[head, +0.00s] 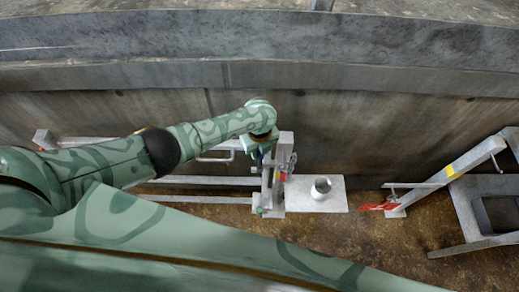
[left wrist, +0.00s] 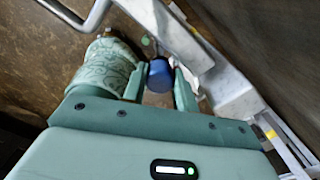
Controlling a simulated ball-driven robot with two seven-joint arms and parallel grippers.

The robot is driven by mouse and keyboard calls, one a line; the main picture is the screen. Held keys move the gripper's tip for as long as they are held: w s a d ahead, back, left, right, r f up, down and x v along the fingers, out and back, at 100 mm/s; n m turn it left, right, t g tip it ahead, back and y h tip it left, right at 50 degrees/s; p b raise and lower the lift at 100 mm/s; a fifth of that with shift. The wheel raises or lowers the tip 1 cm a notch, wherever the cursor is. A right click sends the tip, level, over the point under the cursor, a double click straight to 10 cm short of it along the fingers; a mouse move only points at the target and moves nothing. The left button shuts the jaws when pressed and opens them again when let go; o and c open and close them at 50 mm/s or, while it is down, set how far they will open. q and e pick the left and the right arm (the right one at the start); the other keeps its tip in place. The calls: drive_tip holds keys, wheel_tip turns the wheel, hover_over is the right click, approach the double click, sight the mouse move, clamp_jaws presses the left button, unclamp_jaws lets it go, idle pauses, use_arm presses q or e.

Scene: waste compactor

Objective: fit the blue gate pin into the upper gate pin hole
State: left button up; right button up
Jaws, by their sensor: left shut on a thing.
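My left gripper (head: 262,152) is at the top of the grey metal gate post (head: 285,145) in the head view. In the left wrist view, the blue gate pin (left wrist: 160,76) is between the fingers of my left gripper (left wrist: 159,88), which is shut on it. Its round blue end faces the camera. The grey metal of the gate (left wrist: 172,38) is close beyond and beside the pin. The upper gate pin hole cannot be made out, and I cannot tell whether the pin touches it. My right gripper is not in view.
A pale slab (head: 335,203) with a metal cylinder (head: 321,187) stands right of the post. Farther right are a red piece (head: 377,206) and a slanted grey beam (head: 445,177). A concrete wall (head: 350,130) runs behind. Brown floor (head: 385,240) is bare in front.

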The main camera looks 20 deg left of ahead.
sight(259, 162)
use_arm(q)
drive_tip(key=shift+f+b, duration=3.15)
drive_tip(key=shift+f, duration=0.75)
idle(0.4)
drive_tip(key=shift+s+r, duration=0.1)
drive_tip(key=shift+r+p, duration=0.4)
drive_tip(key=shift+p, duration=0.1)
drive_tip(key=shift+r+p, duration=3)
drive_tip(key=shift+r, duration=0.45)
drive_tip(key=shift+r+p, duration=0.35)
drive_tip(key=shift+r, duration=0.05)
